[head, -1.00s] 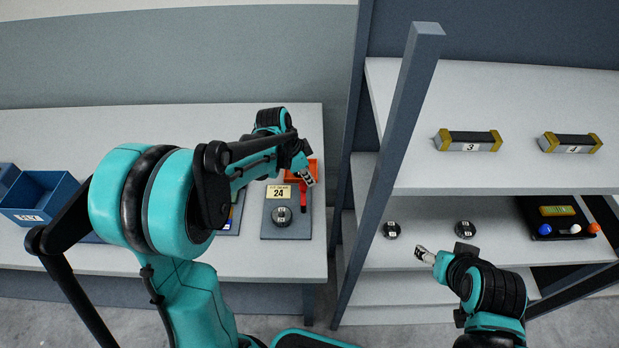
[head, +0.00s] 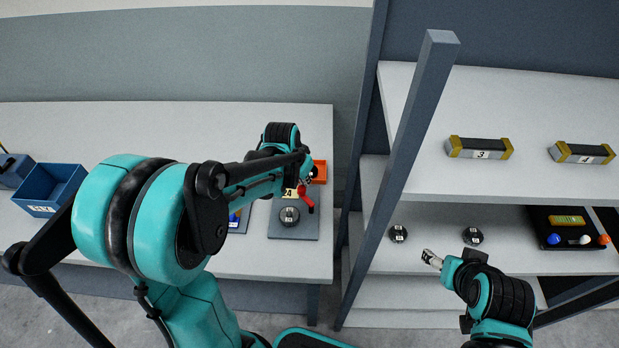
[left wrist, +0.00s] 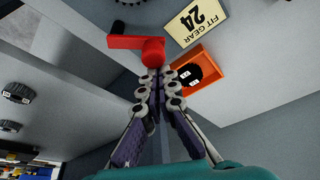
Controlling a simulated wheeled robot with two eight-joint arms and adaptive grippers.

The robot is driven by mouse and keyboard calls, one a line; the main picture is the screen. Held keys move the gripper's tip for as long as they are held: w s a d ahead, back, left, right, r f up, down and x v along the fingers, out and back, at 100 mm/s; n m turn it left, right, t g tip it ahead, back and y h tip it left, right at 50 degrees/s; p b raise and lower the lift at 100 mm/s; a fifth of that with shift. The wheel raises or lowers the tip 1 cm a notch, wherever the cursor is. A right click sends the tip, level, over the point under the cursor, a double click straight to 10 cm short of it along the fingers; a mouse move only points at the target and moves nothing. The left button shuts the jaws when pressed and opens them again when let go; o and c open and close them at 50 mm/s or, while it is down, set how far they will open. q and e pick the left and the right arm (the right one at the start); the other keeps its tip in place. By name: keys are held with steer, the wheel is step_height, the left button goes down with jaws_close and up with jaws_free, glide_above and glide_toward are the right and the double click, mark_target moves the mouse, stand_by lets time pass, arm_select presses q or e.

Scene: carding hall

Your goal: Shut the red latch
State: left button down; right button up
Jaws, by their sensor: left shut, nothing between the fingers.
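The red latch (head: 307,197) sits at the right side of a grey plate (head: 280,231) on the left table. In the left wrist view the latch (left wrist: 153,52) shows a round-edged block with a flat handle pointing left. My left gripper (head: 306,181) is shut and empty, close by the latch. Its fingertips (left wrist: 154,76) are right at the block's near edge; I cannot tell whether they touch. My right gripper (head: 432,259) is small in the head view, in front of the lower shelf, away from the latch; its jaws are unclear.
A card reading "FIT GEAR 24" (left wrist: 197,20) and a dark gear (head: 289,215) are on the plate. An orange bin (head: 319,171) with a dark gear inside stands behind. A blue bin (head: 52,188) is far left. The shelf post (head: 408,160) stands right of the table.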

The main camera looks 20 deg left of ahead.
arm_select(q)
steer(key=n, duration=0.2)
steer(key=s+a+n+y, duration=0.1)
steer(key=s+n+y, duration=0.1)
steer(key=n, duration=0.1)
steer(key=shift+s+a+n, duration=0.1)
steer(key=shift+a+n, duration=0.15)
steer(key=shift+n, duration=0.05)
steer(key=s+n, duration=0.1)
steer(key=n, duration=0.1)
steer(key=s+n+y, duration=0.1)
steer(key=n, duration=0.1)
steer(key=shift+a+n+g, duration=0.2)
steer(key=shift+n+g, duration=0.1)
steer(key=shift+s, duration=0.45)
